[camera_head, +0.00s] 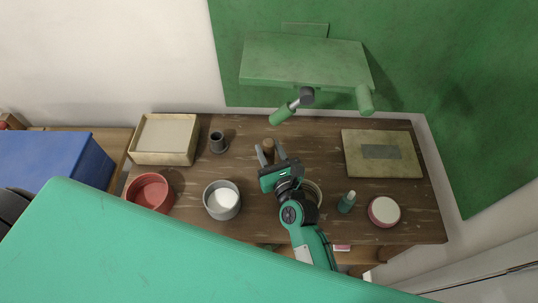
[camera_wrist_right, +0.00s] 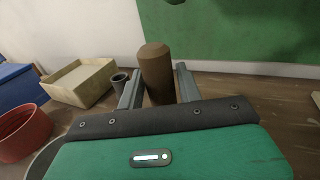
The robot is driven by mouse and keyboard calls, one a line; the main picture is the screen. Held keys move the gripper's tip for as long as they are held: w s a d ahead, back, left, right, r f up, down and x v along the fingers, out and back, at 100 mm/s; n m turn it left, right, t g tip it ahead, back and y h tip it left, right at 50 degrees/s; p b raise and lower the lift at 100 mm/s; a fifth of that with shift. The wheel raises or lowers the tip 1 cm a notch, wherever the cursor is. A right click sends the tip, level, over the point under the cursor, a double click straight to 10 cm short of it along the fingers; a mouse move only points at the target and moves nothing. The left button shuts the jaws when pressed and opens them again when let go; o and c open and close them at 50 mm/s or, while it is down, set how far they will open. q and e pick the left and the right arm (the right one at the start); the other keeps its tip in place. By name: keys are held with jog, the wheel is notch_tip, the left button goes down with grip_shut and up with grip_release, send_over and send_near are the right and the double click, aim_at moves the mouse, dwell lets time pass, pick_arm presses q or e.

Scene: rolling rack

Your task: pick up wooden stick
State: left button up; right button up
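The wooden stick (camera_head: 268,146) is a short, upright brown cylinder with a rounded top on the dark wooden table. It also shows large in the right wrist view (camera_wrist_right: 157,70). My right gripper (camera_head: 270,154) reaches away from the front of the table, its two grey fingers apart. The stick's lower part is hidden there by the gripper body. My left gripper is not in view.
A cream box (camera_head: 165,158), dark cup (camera_head: 217,142), red bowl (camera_head: 150,209) and grey pot (camera_head: 222,214) are left of my arm. A green bottle (camera_head: 346,204), round red-rimmed container (camera_head: 384,226) and flat board (camera_head: 358,169) are right. A green shelf (camera_head: 305,75) overhangs the back.

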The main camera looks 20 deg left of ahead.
aim_at(270, 146)
jog(key=c, duration=0.6)
jog(key=shift+r, duration=0.1)
notch_tip(270, 146, up, 3)
jog(key=p, duration=0.3)
jog(key=shift+r, duration=0.15)
jog(key=shift+s+d+r+p, duration=0.1)
jog(key=shift+s+p, duration=0.25)
jog(key=shift+p, duration=0.15)
jog(key=s+d, duration=0.2)
jog(key=s, duration=0.6)
jog(key=s+d+p, duration=0.1)
jog(key=s+d, duration=0.1)
jog(key=s, duration=0.6)
jog(key=shift+s+d, duration=0.35)
jog(key=shift+d, duration=0.05)
